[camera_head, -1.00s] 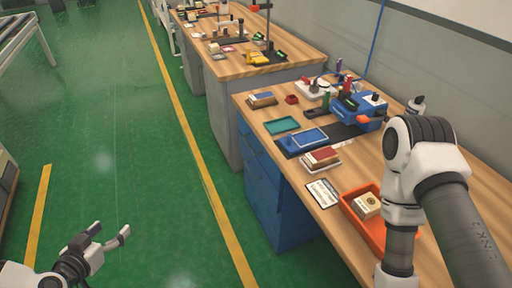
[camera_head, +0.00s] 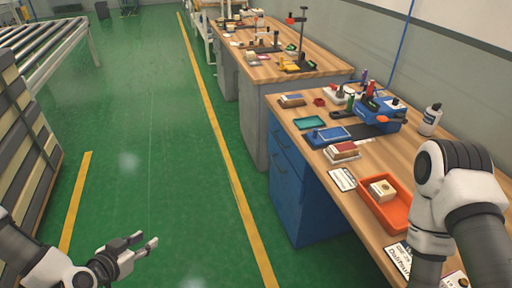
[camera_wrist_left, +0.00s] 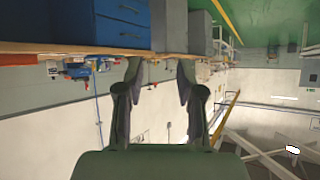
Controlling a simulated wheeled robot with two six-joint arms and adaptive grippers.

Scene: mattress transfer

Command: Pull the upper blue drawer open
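In the left wrist view, which is upside down, the upper drawer (camera_wrist_left: 122,34) lies next to the bench top edge, with dark handles on the blue fronts. My left gripper (camera_head: 146,243) is low at the left over the green floor, well apart from the cabinet. Its two fingers (camera_wrist_left: 157,72) are spread, with nothing between them. My right arm shows over the bench at the right; its gripper is outside the frame.
The bench holds an orange bin (camera_head: 397,214) with a small box, a blue tray (camera_head: 328,135), a teal tray (camera_head: 309,122) and a blue device (camera_head: 378,113). A grey-and-tan stack (camera_head: 25,140) and a roller conveyor (camera_head: 45,48) stand left. Green floor is clear between.

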